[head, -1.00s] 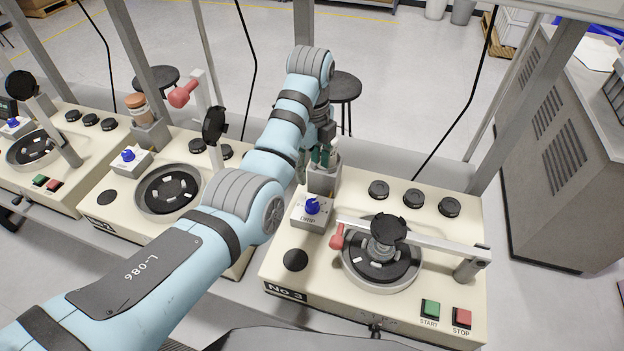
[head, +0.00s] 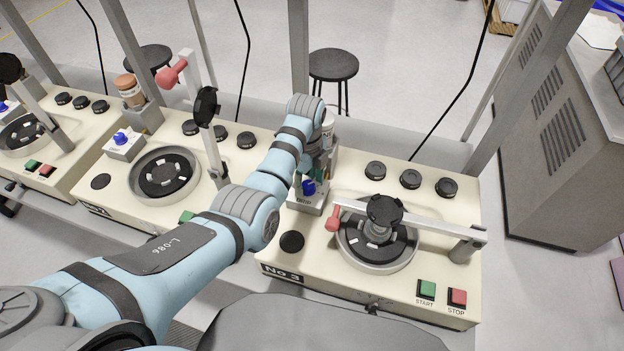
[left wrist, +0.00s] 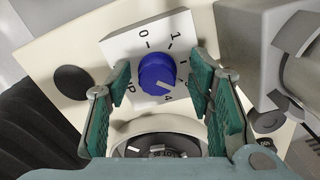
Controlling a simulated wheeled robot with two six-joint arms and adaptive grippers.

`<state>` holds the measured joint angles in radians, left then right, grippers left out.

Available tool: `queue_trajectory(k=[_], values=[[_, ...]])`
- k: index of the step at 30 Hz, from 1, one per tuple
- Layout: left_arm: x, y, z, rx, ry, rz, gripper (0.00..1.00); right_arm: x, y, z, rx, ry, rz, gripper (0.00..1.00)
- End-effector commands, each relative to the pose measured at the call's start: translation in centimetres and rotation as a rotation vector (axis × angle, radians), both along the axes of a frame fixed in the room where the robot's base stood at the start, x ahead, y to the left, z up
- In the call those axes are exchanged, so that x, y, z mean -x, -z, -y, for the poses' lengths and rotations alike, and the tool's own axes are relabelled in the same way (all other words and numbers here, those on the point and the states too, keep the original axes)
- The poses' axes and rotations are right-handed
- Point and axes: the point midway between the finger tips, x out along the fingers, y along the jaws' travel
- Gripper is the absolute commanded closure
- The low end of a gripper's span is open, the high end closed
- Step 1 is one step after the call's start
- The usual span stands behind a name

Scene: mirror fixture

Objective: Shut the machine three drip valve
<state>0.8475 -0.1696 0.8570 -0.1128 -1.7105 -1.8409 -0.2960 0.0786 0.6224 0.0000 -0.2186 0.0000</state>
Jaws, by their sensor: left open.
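The drip valve on machine No 3 is a blue knob (head: 309,187) on a pale box marked DRIP (head: 305,203). In the left wrist view the knob (left wrist: 157,73) stands on a white dial plate (left wrist: 185,25) with 0, 1 and 4 readable. The knob's white mark points toward the 4. My left gripper (head: 311,176) is over the knob, partly hiding it in the head view. In the left wrist view its green-padded fingers (left wrist: 162,90) are open, one on each side of the knob, with gaps. My right gripper is not in view.
Machine three's round plate (head: 377,243) has a light arm with a red handle (head: 333,218) across it, right of the valve. A grey bottle holder (head: 328,160) stands behind the valve. Green START (head: 426,289) and red STOP (head: 457,298) buttons sit at the front. Machine No 2 (head: 165,180) is left.

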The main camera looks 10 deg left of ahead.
Motion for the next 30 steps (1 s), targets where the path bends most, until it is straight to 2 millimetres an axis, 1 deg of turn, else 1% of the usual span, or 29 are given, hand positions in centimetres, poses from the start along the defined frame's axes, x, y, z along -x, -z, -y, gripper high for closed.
queue_trajectory(k=[2,3,5,9,11,12,30], values=[[-0.01,-0.03,0.04,0.0,0.001,0.0,0.52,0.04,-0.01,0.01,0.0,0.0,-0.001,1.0],[-0.01,-0.04,0.05,0.0,0.001,0.0,0.56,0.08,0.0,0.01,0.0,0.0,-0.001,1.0],[-0.01,-0.05,0.07,0.0,0.001,0.0,0.65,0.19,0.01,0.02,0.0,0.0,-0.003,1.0],[-0.02,-0.07,0.09,0.0,0.002,-0.001,0.88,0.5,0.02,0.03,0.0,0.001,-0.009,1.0],[-0.02,-0.06,0.08,0.0,0.002,-0.001,0.97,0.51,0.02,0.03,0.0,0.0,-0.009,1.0],[-0.02,-0.05,0.08,0.0,0.002,-0.001,1.0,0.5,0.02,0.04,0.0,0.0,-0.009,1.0],[0.03,0.02,0.05,-0.002,-0.008,-0.002,1.0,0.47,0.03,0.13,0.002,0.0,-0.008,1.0]])
